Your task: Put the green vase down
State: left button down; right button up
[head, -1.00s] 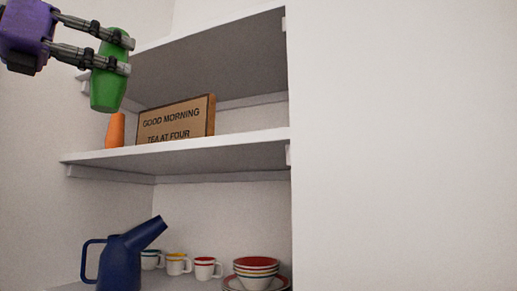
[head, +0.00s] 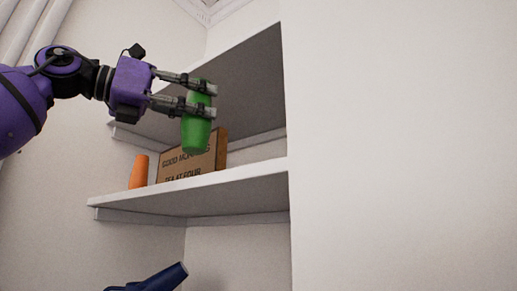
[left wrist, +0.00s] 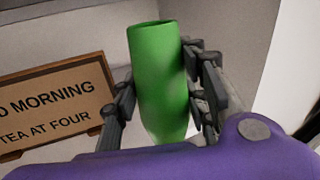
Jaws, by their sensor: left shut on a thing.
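The green vase (head: 196,133) is held upright, slightly tilted, by my left gripper (head: 212,101) in the head view. The gripper's fingers are shut on the vase's sides. The vase is in front of the wooden sign on the middle shelf (head: 245,179) and covers part of its lettering. Its base appears above the shelf's front edge; I cannot tell its exact height over the board. In the left wrist view the vase (left wrist: 160,75) stands between the dark fingers, with the sign to its left. My right gripper is not in view.
The sign (head: 190,165) and an orange vase (head: 139,171) stand on the middle shelf. The upper shelf (head: 240,80) is overhead. A dark blue watering can (head: 160,279) shows below. The shelf right of the sign looks clear, up to the white wall (head: 400,150).

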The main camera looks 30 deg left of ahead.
pick_arm(q)
jog(key=f+x, duration=0.1)
jog(key=x, duration=0.3)
jog(key=f+p+x, duration=0.1)
jog(key=x, duration=0.4)
jog(key=f+x, duration=0.1)
jog(key=x, duration=0.4)
jog(key=shift+a+f, duration=0.1)
jog(key=shift+f, duration=0.05)
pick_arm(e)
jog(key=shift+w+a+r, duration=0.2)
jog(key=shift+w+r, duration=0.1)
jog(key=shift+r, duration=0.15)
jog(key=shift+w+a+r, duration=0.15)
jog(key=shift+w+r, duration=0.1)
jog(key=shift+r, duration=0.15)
pick_arm(q)
jog(key=shift+f, duration=0.1)
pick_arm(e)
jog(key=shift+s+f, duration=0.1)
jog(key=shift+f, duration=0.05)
pick_arm(q)
jog(key=c, duration=1.2)
grip_release()
jog(key=shift+f, duration=0.1)
jog(key=shift+o, duration=0.8)
